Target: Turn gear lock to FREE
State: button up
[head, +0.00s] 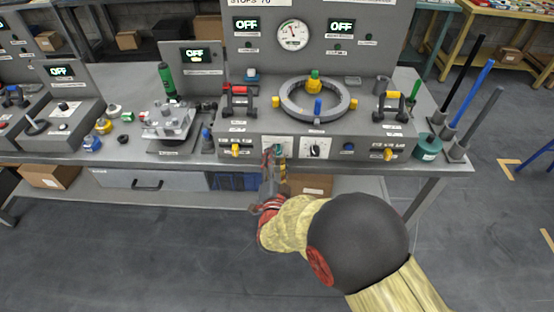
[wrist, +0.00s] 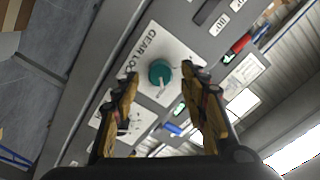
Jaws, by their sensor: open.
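The gear lock is a round teal knob (wrist: 160,71) on a white plate (wrist: 166,45) printed "GEAR LOCK" in the wrist view. A pale pointer mark shows at the knob's lower edge; I cannot read which position it marks. In the head view, the teal knob (head: 280,150) is on the front panel, partly hidden by my gripper. My gripper (wrist: 160,76) is open, with one finger on each side of the knob. I cannot tell whether the fingers touch it. In the head view, my gripper (head: 268,168) is in front of the panel.
A white dial plate (head: 316,148) is right of the knob, with yellow knobs (head: 236,150) (head: 389,154) farther out. A grey ring (head: 318,100) and handled clamps (head: 239,98) (head: 389,103) stand on top. Shelf boxes (head: 310,185) are below. The floor in front is clear.

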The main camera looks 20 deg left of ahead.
jog(key=shift+w+a, duration=0.15)
jog(key=shift+w, duration=0.4)
jog(key=c, duration=1.1)
grip_shut()
